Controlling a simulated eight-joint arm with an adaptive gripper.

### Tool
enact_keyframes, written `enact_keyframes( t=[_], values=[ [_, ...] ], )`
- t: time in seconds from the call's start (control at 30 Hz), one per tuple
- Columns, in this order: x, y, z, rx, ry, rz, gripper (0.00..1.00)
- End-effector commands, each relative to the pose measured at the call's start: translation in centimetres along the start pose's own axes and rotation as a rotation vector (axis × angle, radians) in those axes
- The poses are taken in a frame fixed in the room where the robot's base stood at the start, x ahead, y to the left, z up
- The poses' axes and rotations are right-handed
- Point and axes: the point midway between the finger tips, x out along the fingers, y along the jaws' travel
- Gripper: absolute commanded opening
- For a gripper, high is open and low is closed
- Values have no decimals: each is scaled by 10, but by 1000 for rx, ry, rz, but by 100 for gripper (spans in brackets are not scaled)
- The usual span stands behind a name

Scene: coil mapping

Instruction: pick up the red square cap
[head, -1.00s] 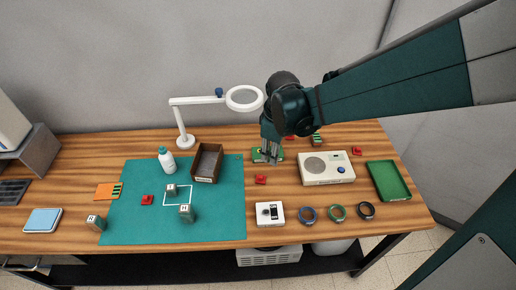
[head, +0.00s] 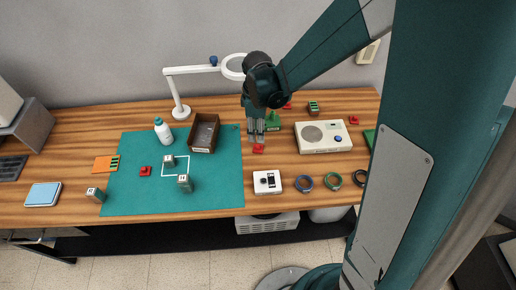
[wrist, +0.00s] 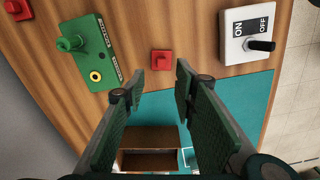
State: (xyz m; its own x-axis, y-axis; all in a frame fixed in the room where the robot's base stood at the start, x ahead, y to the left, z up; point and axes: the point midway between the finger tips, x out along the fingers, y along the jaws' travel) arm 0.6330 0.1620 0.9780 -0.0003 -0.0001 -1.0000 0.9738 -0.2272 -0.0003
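Several red square caps are in view. One red square cap (head: 258,148) lies on the bare wood just right of the green mat. It also shows in the wrist view (wrist: 161,60), with a smaller raised square on top. My gripper (head: 257,138) hangs above and just behind this cap, pointing down. In the wrist view its fingers (wrist: 160,82) are spread with nothing between them, and the cap lies beyond the tips. Other red caps lie on the mat (head: 145,171), at the far right (head: 353,120) and at the back (head: 287,105).
A green device with a knob (wrist: 85,48) is close to the cap. A white switch box (head: 267,182) lies in front of it, and a brown bin (head: 204,133) stands to the left. A cream radio-like box (head: 322,137) and several rings (head: 304,183) are to the right.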

Motion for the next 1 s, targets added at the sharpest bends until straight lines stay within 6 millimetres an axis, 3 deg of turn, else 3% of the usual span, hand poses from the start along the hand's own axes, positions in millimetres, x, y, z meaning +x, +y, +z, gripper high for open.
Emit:
enact_keyframes(
  t=[0.6,1.0],
  values=[
    [25,0,0,1,0,0,28],
    [27,0,0,1,0,0,28]
  ],
)
